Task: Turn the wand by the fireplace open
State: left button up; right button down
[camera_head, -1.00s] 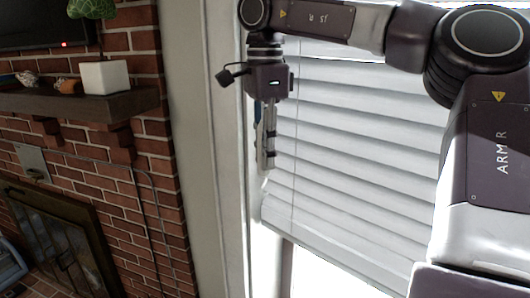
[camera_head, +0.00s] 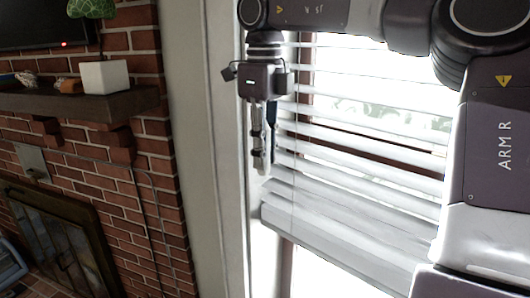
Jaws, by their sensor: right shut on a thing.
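The white window blind (camera_head: 345,232) hangs at the right of the fireplace wall. Its upper and middle slats are tilted with gaps between them, and the bright outside shows through. Its lower slats sit closer together. My right gripper (camera_head: 262,168) points down at the blind's left edge, shut on the wand. The fingers hide the wand, so I cannot make out its length. My left gripper is not in view.
The brick fireplace (camera_head: 60,245) is at the left, with a wooden mantel (camera_head: 85,106) above it. A white plant pot (camera_head: 105,77) stands on the mantel. A pale window frame (camera_head: 205,170) lies between bricks and blind.

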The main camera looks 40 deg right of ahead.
jog(key=shift+w+r+m, duration=0.1)
jog(key=shift+r+m, duration=0.05)
jog(key=shift+m, duration=0.35)
jog(key=c, duration=1.8)
grip_release()
jog(key=shift+o, duration=0.2)
notch_tip(320, 180, up, 7)
jog(key=shift+r, duration=0.2)
